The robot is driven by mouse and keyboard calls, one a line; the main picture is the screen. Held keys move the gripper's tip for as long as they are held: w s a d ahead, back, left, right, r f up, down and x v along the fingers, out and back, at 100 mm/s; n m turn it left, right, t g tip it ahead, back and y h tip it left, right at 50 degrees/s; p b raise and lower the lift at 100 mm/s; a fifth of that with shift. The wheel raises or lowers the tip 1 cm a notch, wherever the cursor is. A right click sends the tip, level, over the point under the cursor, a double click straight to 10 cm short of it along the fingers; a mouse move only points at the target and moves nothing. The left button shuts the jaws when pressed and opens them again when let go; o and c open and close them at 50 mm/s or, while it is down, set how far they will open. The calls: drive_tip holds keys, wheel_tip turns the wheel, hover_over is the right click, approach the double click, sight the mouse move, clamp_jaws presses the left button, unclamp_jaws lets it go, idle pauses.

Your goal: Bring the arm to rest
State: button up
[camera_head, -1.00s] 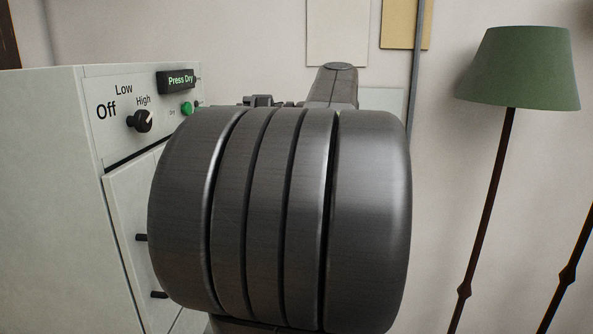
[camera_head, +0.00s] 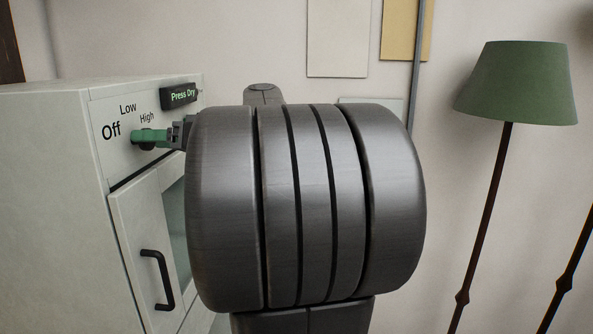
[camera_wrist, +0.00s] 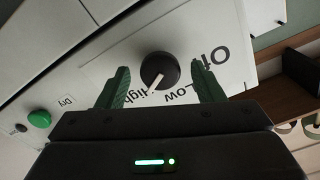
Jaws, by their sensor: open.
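My gripper (camera_head: 150,138) is at the front panel of a pale cabinet (camera_head: 50,180), at its rotary knob. In the wrist view my gripper (camera_wrist: 160,68) is open, with one green finger on each side of the black knob (camera_wrist: 158,72). Gaps show between the knob and both fingers. The knob's white pointer aims near the word High. In the head view the fingers hide most of the knob. My dark arm fills the middle of that view.
A green button (camera_wrist: 40,119) labelled Dry sits on the panel. A display (camera_head: 181,95) reads Press Dry. A cabinet door with a black handle (camera_head: 160,278) is below. A floor lamp with a green shade (camera_head: 517,85) stands at the right.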

drive_tip(key=s+d+n+b, duration=0.1)
drive_tip(key=d+n+b, duration=0.2)
drive_tip(key=d, duration=1.1)
wheel_tip(320, 180, down, 8)
drive_tip(key=s+m+t+h+b, duration=0.1)
drive_tip(key=m, duration=0.3)
drive_tip(key=shift+s+a+r, duration=0.15)
drive_tip(key=shift+s+a, duration=0.15)
